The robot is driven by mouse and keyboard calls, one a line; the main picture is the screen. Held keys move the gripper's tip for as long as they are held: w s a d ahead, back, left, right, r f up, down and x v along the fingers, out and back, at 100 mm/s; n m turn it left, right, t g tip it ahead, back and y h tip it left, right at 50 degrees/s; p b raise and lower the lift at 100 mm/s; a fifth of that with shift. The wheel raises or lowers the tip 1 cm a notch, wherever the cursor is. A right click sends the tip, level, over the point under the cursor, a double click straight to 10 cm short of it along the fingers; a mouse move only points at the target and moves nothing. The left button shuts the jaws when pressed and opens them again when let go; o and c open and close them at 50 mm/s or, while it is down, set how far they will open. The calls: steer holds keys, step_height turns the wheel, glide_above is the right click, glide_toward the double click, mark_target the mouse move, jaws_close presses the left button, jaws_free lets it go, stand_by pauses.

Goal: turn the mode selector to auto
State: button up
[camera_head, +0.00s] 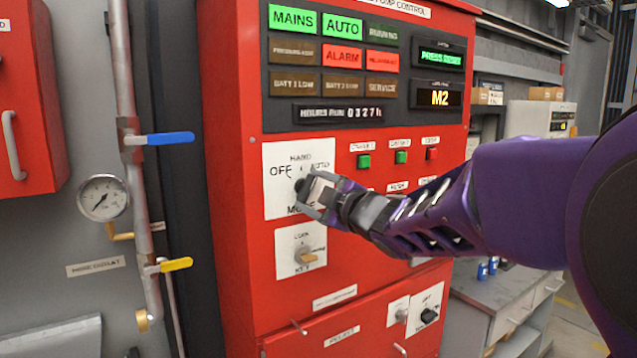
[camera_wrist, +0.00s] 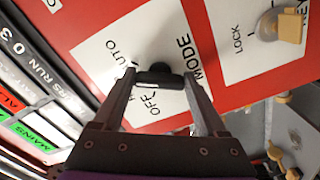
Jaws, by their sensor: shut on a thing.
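The mode selector is a black knob (camera_wrist: 160,76) on a white plate (camera_head: 281,207) marked HAND, OFF, AUTO and MODE, on the red pump control cabinet. In the head view my gripper (camera_head: 309,190) reaches in from the right and covers most of the knob. In the wrist view my gripper (camera_wrist: 163,84) has its two fingers on either side of the knob, shut on it. The AUTO and OFF labels show beside the fingers, and HAND is mostly hidden. Which label the knob points at cannot be told. The AUTO lamp (camera_head: 342,26) is lit green.
Below the selector is a LOCK key switch (camera_head: 306,256). Small push buttons (camera_head: 401,157) sit to the right. MAINS is green, ALARM is red and a display (camera_head: 440,97) reads M2. Pipes with a blue lever (camera_head: 170,139) and a gauge (camera_head: 103,198) stand left.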

steer(key=shift+m+p, duration=0.8)
steer(key=shift+m, duration=0.9)
steer(key=o, duration=1.3)
steer(key=shift+s, duration=0.1)
